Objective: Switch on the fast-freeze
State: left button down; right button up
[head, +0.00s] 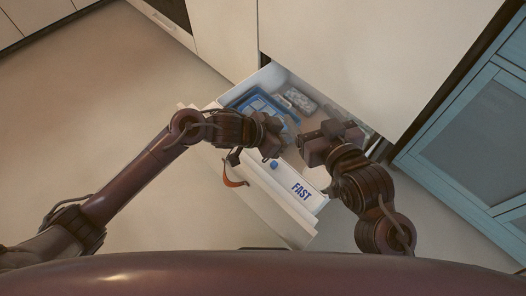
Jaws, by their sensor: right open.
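A white drawer (262,196) stands pulled out in the middle of the head view. On its top front edge is a small blue button (274,164), with the blue word FAST (302,191) to its lower right. An orange-brown leather pull (234,178) hangs at the drawer front. My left gripper (268,135) is over the drawer, just above the button in the picture and apart from it; its jaws are hard to make out. My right gripper (322,141) is open over the drawer's right side, up and right of the button. The gap between its fingers looks empty.
Inside the drawer are a blue tray (254,103) and pale packs (297,99). Large cream cabinet fronts (350,45) rise behind it. A blue cabinet with glass panels (480,130) stands at the right. The floor (90,110) at the left is clear.

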pick_arm(q)
jog(key=w+a+g+y, duration=0.1)
jog(key=a, duration=0.4)
jog(key=w+a+f+n+g, duration=0.1)
jog(key=a+g, duration=0.1)
jog(key=a, duration=0.3)
jog(key=w+a+f+n+g+y, duration=0.1)
jog(key=a+g, duration=0.1)
jog(key=a, duration=0.3)
jog(key=shift+w+a+f+y, duration=0.15)
jog(key=shift+w+f+y, duration=0.05)
jog(key=shift+w+y, duration=0.15)
pick_arm(e)
jog(key=a+r+t+y, duration=0.3)
jog(key=r, duration=0.3)
jog(key=shift+s+a+r+n, duration=0.15)
jog(key=shift+s+a+n, duration=0.15)
